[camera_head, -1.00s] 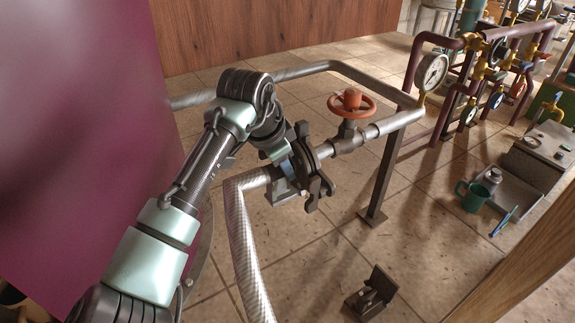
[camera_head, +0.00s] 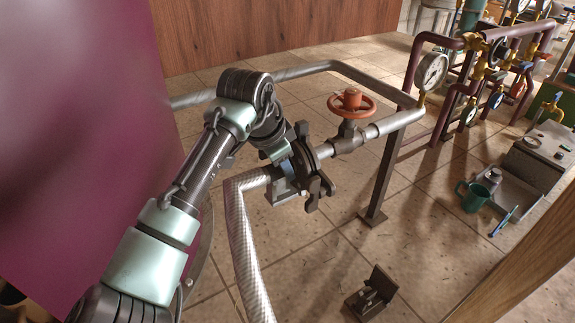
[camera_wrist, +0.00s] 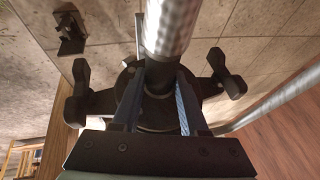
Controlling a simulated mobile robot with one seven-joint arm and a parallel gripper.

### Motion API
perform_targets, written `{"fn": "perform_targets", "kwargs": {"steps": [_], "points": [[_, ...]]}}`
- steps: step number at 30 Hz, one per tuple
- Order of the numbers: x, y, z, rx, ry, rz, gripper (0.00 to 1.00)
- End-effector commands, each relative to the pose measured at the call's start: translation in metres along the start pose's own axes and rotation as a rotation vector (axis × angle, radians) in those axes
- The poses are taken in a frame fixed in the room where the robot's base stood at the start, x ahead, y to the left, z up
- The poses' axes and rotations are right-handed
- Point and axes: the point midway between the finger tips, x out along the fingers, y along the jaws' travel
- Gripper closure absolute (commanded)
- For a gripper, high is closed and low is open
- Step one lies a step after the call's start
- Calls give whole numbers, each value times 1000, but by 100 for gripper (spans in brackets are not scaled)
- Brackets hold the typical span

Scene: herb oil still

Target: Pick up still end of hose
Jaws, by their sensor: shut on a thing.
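The hose (camera_head: 243,240) is a silvery braided tube that rises from the floor and bends toward a pipe flange. Its end meets a dark coupling with lever arms (camera_head: 311,165) below the red-wheeled valve. My gripper (camera_head: 283,183) is at the hose end, beside the coupling. In the wrist view, my gripper (camera_wrist: 158,108) has one finger on each side of the dark end of the hose (camera_wrist: 172,25) and is shut on it. The coupling's arms (camera_wrist: 225,75) stick out on both sides. The hose end appears to be still against the coupling; the exact contact is hidden.
A pipe support post (camera_head: 382,175) stands nearby. A large purple vessel (camera_head: 80,120) fills the left. A small dark bracket (camera_head: 371,294) lies on otherwise open floor.

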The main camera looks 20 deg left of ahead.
Motion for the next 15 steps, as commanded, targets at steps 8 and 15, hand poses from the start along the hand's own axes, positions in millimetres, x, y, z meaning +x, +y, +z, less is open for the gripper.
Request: {"fn": "perform_targets", "kwargs": {"steps": [8,15], "points": [[-3,-1,-3,2,7,-4,100],[-5,-1,-3,2,8,-5,100]]}}
